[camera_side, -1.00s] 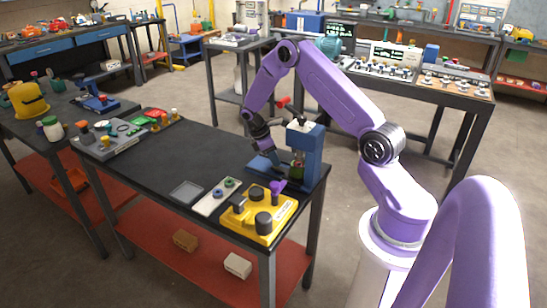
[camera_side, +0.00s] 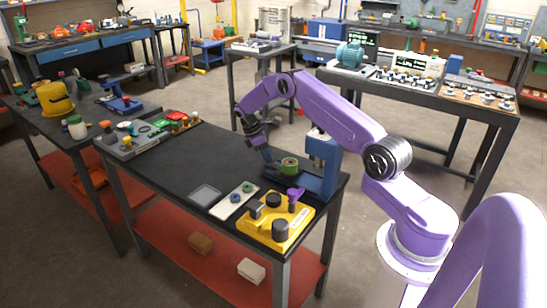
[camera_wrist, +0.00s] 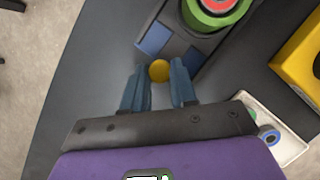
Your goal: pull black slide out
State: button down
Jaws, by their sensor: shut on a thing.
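My gripper (camera_side: 266,154) is low over the dark bench, at the left side of the blue press (camera_side: 322,160). In the wrist view its two blue-grey fingers (camera_wrist: 158,70) are shut on a round yellow knob (camera_wrist: 159,71). The knob is at the near end of the black slide (camera_wrist: 174,48), which runs between two blue parts of the press base (camera_wrist: 154,39). Much of the slide is hidden in the side view.
A yellow fixture (camera_side: 275,225) with dark cylinders and a purple part stands close in front of the press. A white tray (camera_side: 233,203) with small round parts and a grey pad (camera_side: 205,195) lie left of it. The bench middle is clear.

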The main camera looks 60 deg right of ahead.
jog(key=shift+w, duration=0.35)
jog(key=c, duration=0.9)
grip_release()
jog(key=shift+w, duration=0.1)
jog(key=shift+r, duration=0.15)
jog(key=v, duration=1.7)
jog(key=shift+a+r, duration=0.1)
